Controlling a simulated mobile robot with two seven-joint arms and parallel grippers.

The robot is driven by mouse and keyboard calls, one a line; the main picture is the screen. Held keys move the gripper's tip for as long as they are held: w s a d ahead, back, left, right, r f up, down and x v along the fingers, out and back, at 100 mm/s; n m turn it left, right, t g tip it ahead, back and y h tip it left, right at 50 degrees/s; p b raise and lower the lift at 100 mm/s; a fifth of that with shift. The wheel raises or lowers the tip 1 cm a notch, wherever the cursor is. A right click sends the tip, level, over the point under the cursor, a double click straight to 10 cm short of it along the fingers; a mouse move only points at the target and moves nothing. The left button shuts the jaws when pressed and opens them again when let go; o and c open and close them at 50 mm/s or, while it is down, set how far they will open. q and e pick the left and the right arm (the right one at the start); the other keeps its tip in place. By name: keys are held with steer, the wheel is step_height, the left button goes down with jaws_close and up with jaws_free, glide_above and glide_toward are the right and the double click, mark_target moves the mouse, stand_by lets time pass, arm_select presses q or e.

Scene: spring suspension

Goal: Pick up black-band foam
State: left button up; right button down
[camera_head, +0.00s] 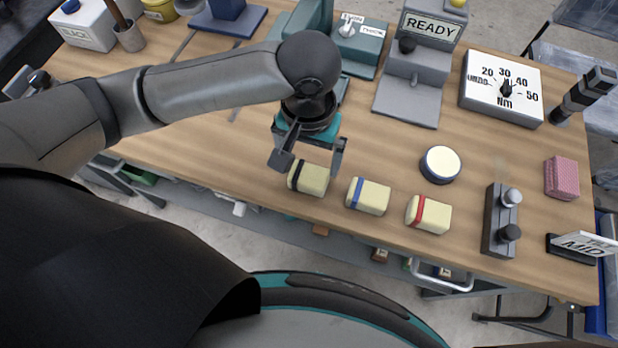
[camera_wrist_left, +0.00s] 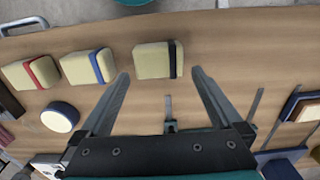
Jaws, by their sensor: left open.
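The black-band foam (camera_head: 311,180) is a pale yellow block with a black band at one end. It lies near the front edge of the wooden table (camera_head: 215,130). My left gripper (camera_head: 308,162) is open above it in the head view, with a finger towards either side. In the left wrist view, the foam (camera_wrist_left: 153,60) lies ahead, between the lines of the open fingers (camera_wrist_left: 160,78). A gap between fingers and foam cannot be judged exactly. My right gripper is in neither view.
A blue-band foam (camera_head: 368,196) and a red-band foam (camera_head: 428,214) lie in a row to the right. A round cream-topped tin (camera_head: 440,164) stands behind them. A grey block with two knobs (camera_head: 499,222) is further right. The READY device (camera_head: 418,65) stands at the back.

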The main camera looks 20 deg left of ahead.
mark_target(308, 174)
arm_select(q)
steer(key=shift+f, duration=0.45)
steer(key=f+b, duration=0.1)
steer(key=f, duration=0.1)
steer(key=f+b, duration=0.1)
steer(key=f, duration=0.1)
steer(key=shift+s+f+b, duration=0.2)
steer(key=shift+f+b, duration=0.15)
steer(key=shift+f, duration=0.05)
